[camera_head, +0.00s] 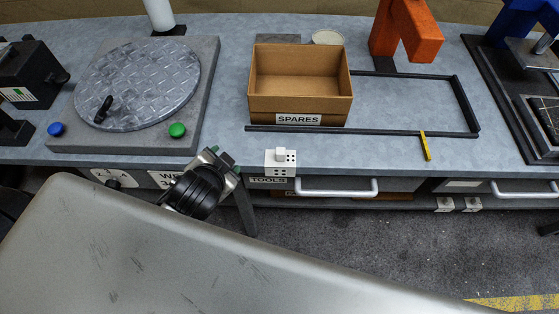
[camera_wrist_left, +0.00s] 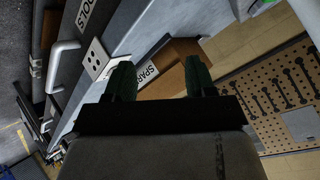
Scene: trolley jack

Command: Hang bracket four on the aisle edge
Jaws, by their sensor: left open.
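A white bracket (camera_head: 281,161) with several dark square dots sits at the front edge of the bench (camera_head: 226,140), just above the TOOLS label. It also shows in the left wrist view (camera_wrist_left: 95,60), left of the fingers. I cannot tell whether it is hooked on the edge or how firmly. My left gripper (camera_head: 222,158) is at the bench front, left of the bracket and apart from it. Its green-tipped fingers (camera_wrist_left: 160,78) are spread with nothing between them. Two more white dotted pieces (camera_head: 445,204) (camera_head: 472,204) are low under the bench; their marks are too small to read.
A cardboard SPARES box (camera_head: 300,119) stands behind the bracket. A black rail frame (camera_head: 370,132) carries a yellow strip (camera_head: 425,146). A round metal turntable (camera_head: 138,85) is at left. Drawer handles (camera_head: 337,187) stick out from the front.

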